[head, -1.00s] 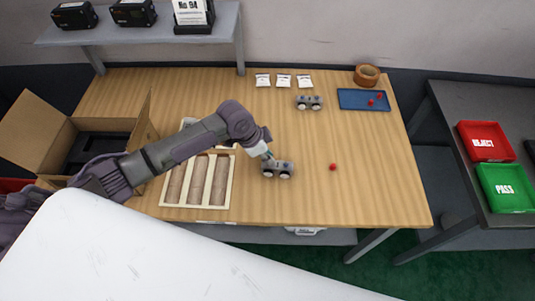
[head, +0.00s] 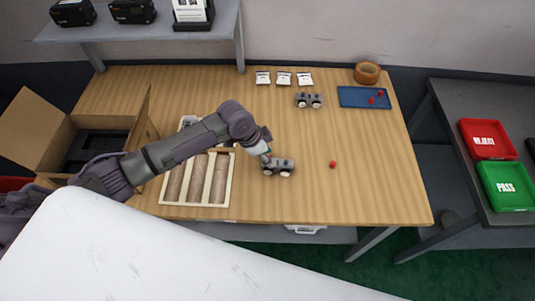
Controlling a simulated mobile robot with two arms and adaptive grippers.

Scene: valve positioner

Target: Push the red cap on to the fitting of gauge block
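One gauge block (head: 279,167), grey with two round white-faced gauges, sits mid-table at the tip of my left arm. A second similar gauge block (head: 309,100) stands farther back. My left gripper (head: 264,154) is at the left end of the nearer block; its fingers are too small and hidden to tell open from shut. A loose red cap (head: 333,164) lies on the table to the right of the nearer block, apart from it. More red caps (head: 376,97) lie on the blue mat (head: 352,97) at the back right. My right gripper is not in view.
A wooden tray (head: 232,190) with brown cylinders lies left of the nearer block, partly under my arm. An open cardboard box (head: 40,135) stands at far left. White packets (head: 284,78) and a tape roll (head: 367,73) lie at the back. The table's right front is clear.

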